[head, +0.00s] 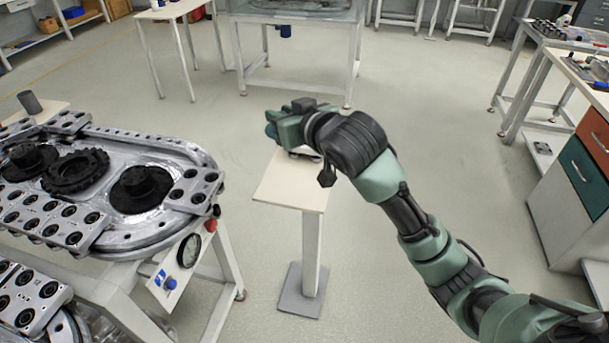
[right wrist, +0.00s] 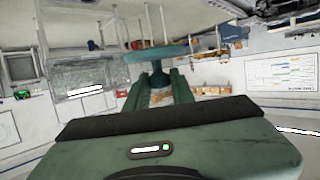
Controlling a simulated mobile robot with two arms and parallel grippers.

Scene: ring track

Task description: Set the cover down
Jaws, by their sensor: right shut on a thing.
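My right gripper (head: 279,122) is above the far part of a small pedestal table (head: 285,187) in the head view. It is shut on the knob of a teal, round, flat cover, and its fingers (right wrist: 158,82) show on both sides of that knob in the right wrist view. The cover (right wrist: 157,54) sits just beyond the fingertips. In the head view only a small bluish edge of the cover (head: 271,131) shows past the gripper. Whether it touches anything cannot be told. My left gripper is not in view.
A metal ring track (head: 150,233) with black round fittings stands at the left, near the pedestal. A small dark and white object (head: 305,155) lies on the pedestal top, partly hidden by my arm. Cabinets (head: 585,165) stand at the right. The floor between is clear.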

